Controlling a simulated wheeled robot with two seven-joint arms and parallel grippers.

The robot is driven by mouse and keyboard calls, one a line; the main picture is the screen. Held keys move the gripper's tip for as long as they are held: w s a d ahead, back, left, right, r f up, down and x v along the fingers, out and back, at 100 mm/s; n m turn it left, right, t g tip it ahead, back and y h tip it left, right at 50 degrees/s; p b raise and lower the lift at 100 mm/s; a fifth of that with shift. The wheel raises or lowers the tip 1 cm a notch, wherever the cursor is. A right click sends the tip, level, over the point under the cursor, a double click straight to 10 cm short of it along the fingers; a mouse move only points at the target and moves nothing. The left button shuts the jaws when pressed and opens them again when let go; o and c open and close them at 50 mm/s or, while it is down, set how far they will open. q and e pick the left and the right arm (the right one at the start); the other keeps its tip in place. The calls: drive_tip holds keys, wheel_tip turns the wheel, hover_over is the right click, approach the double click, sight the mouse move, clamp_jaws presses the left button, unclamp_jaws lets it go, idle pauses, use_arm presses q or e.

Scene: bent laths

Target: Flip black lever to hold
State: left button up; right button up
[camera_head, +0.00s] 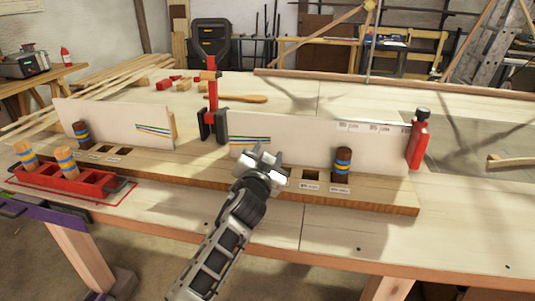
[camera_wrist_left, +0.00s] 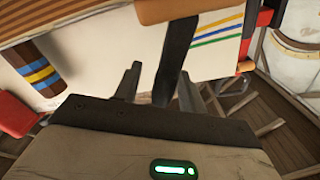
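My left gripper (camera_head: 262,160) is above the wooden plank, in front of the right pale board (camera_head: 300,140). In the left wrist view its two fingers (camera_wrist_left: 170,90) stand apart. A dark bar (camera_wrist_left: 176,60) shows between them, with a brown piece (camera_wrist_left: 185,9) at its end. It may be the black lever, but I cannot tell, nor whether the fingers touch it. The head view shows no clear lever; the gripper may hide it. A red upright clamp (camera_head: 212,92) with black lower parts stands between the boards. My right gripper is not in view.
A dark peg with blue and yellow bands (camera_head: 342,165) stands in the plank (camera_head: 370,199) to the right. A red tray (camera_head: 75,182) with banded pegs is at left. The front right table is clear.

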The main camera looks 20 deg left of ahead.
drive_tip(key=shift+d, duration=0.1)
use_arm(q)
drive_tip(key=shift+s, duration=0.25)
drive_tip(key=s+d+b, duration=0.1)
drive_tip(key=s+d, duration=0.1)
drive_tip(key=s, duration=1.3)
drive_tip(key=shift+s, duration=0.2)
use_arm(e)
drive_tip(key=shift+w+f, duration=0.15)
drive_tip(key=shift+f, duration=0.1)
